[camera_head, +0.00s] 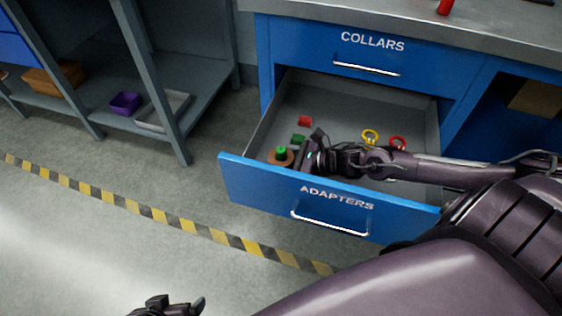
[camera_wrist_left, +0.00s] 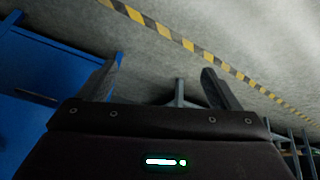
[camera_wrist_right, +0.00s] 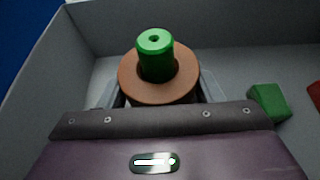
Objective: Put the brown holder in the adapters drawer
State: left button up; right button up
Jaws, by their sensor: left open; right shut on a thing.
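The brown holder (camera_wrist_right: 128,82) is a round brown disc with a green cylinder (camera_wrist_right: 156,58) standing up from its middle. My right gripper (camera_wrist_right: 158,98) is shut on the holder inside the open adapters drawer (camera_head: 250,172). In the head view the holder (camera_head: 271,158) is at the drawer's left front corner, beside my right gripper (camera_head: 296,158). Whether it touches the drawer floor is hard to tell. My left gripper (camera_head: 170,306) is open and empty over the floor, low in the head view; its fingers also show in the left wrist view (camera_wrist_left: 162,85).
The drawer also holds a green block (camera_head: 298,138), a red block (camera_head: 305,121), a yellow ring piece (camera_head: 370,136) and a red ring piece (camera_head: 398,142). The collars drawer (camera_head: 340,48) above is shut. A shelf at left bears a purple bin (camera_head: 126,103).

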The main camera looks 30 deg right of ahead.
jog(key=o, duration=1.1)
jog(key=shift+f, duration=0.1)
pick_arm(q)
jog(key=shift+d, duration=0.15)
pick_arm(e)
jog(key=shift+r, duration=0.25)
pick_arm(q)
jog(key=s+a+r+n+g+y+p, duration=0.1)
jog(key=s+a+r+g+y+p, duration=0.15)
jog(key=a+p, duration=0.35)
pick_arm(e)
jog(key=v, duration=1)
jog(key=shift+r, duration=0.15)
jog(key=shift+s+d+r, duration=0.1)
jog(key=shift+s+d, duration=0.3)
jog(key=shift+s, duration=0.05)
pick_arm(q)
jog(key=shift+n+g, duration=0.3)
jog(key=shift+g, duration=0.25)
jog(key=shift+w+a+f+p, duration=0.1)
jog(key=shift+a+f+p, duration=0.1)
jog(key=shift+f, duration=0.85)
jog(key=shift+w+a+f+p, duration=0.1)
jog(key=shift+f+p, duration=0.05)
jog(key=shift+f, duration=0.9)
pick_arm(e)
jog(key=shift+s+d, duration=0.2)
jog(key=shift+s, duration=0.05)
